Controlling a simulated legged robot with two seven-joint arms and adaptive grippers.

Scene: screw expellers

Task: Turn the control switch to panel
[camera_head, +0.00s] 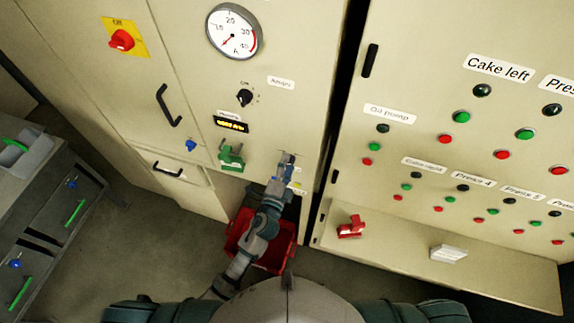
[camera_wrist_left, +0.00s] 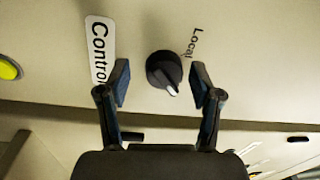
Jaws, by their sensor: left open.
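The control switch (camera_wrist_left: 163,70) is a round black knob with a light pointer mark, on the cream panel in the left wrist view. The pointer aims toward the lower right of that picture. A label reading "Contro", partly covered (camera_wrist_left: 99,48), is left of it and the word "Local" (camera_wrist_left: 196,42) is upper right. My left gripper (camera_wrist_left: 160,83) is open, one finger on each side of the knob; I cannot tell whether they touch it. In the head view my left gripper (camera_head: 286,158) is at the lower cabinet panel and hides the switch. My right gripper is not in view.
A green padlock-like piece (camera_head: 231,156) and a blue knob (camera_head: 190,145) are left of the gripper. A black selector knob (camera_head: 244,97) sits above, under the dial gauge (camera_head: 234,31). A red crate (camera_head: 282,256) is below my arm. The right cabinet has several buttons.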

